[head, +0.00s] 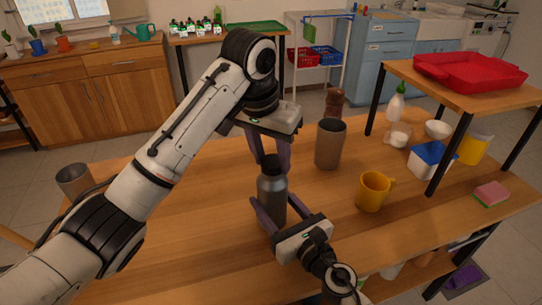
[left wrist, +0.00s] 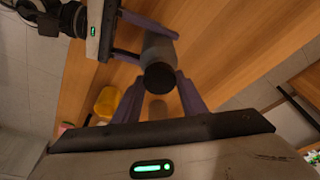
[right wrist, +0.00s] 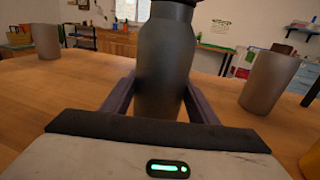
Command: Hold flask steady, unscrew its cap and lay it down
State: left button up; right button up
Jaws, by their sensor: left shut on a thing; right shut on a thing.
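The grey metal flask (head: 271,196) stands upright on the wooden table, and its dark cap (head: 273,164) sits at its top. My left gripper (head: 271,157) comes down from above with its purple fingers shut on the cap. In the left wrist view the cap (left wrist: 159,79) shows end-on between the fingers. My right gripper (head: 279,207) is low at the front, shut on the flask body. In the right wrist view the flask body (right wrist: 165,70) is between its fingers, and the cap (right wrist: 173,5) is cut off at the top edge.
A brown cup (head: 330,145) stands just right of the flask, with a yellow mug (head: 373,191) farther right. Another cup (head: 74,179) is at the far left. A raised shelf with a red tray (head: 470,71) stands at the right. The table left of the flask is clear.

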pick_arm(q)
jog(key=shift+n, duration=0.3)
jog(key=n+y, duration=0.1)
jog(key=n, duration=0.2)
jog(key=shift+d+n, duration=0.1)
jog(key=shift+n, duration=0.2)
jog(key=n+y, duration=0.1)
jog(key=n, duration=0.2)
jog(key=shift+d+n, duration=0.1)
jog(key=shift+n, duration=0.2)
jog(key=shift+r+n+y, duration=0.1)
jog(key=shift+n+y, duration=0.2)
jog(key=shift+n, duration=0.6)
